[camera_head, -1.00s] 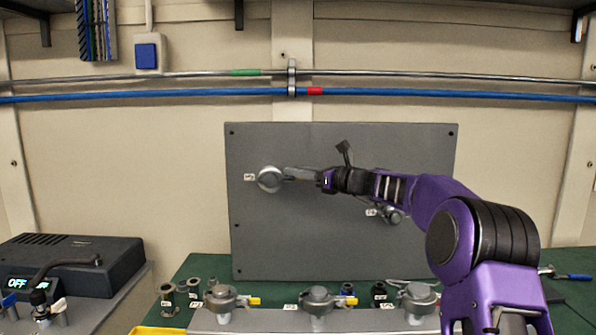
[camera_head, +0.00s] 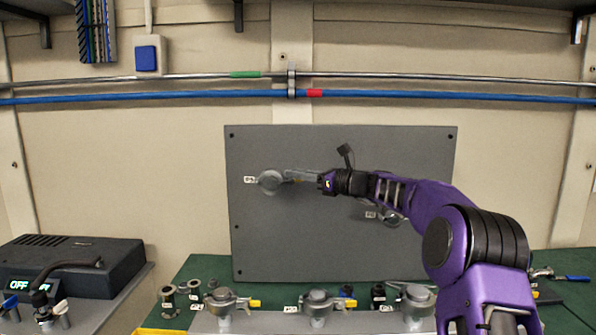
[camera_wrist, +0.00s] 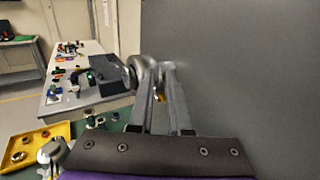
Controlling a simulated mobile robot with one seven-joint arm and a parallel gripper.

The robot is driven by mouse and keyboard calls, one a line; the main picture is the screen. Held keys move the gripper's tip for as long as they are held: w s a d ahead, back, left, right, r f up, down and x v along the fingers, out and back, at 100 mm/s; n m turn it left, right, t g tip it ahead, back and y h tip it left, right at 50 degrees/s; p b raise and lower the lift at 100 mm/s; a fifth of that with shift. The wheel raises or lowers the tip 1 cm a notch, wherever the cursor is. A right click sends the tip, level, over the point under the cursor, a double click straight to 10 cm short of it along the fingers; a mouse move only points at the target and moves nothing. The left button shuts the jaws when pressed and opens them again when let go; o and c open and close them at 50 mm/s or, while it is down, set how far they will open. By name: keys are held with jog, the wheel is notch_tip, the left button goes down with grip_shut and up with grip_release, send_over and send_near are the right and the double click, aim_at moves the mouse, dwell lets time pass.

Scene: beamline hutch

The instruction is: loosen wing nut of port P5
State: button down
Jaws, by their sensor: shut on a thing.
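A round grey clamped port (camera_head: 270,181) sits on the upper left of the upright grey panel (camera_head: 330,250). The label beside it is too small to read, so I cannot tell whether it is P5. My gripper (camera_head: 303,175) reaches in from the right, its fingers just right of this port. In the wrist view the fingers (camera_wrist: 159,75) are at the port's metal clamp (camera_wrist: 139,73), shut on a small brass-coloured wing nut (camera_wrist: 159,95). The fingers mostly hide the nut.
A second port (camera_head: 393,219) is lower right on the panel, partly behind my arm. Several clamped fittings with yellow tabs stand on a grey rail (camera_head: 265,321) below. Loose flanges (camera_head: 168,300) lie to their left. A black OFF-display box (camera_head: 75,262) stands far left.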

jog(key=shift+w+r+n+g+y, duration=0.15)
jog(key=shift+n+g+y, duration=0.2)
jog(key=shift+n+g, duration=0.25)
jog(key=shift+w+n+g+y, duration=0.1)
jog(key=shift+n+g+y, duration=0.3)
jog(key=shift+g, duration=0.4)
jog(key=shift+d, duration=0.1)
jog(key=c, duration=1)
grip_release()
jog(key=shift+c, duration=0.2)
jog(key=v, duration=1.7)
jog(key=shift+d, duration=0.3)
jog(key=shift+w, duration=0.1)
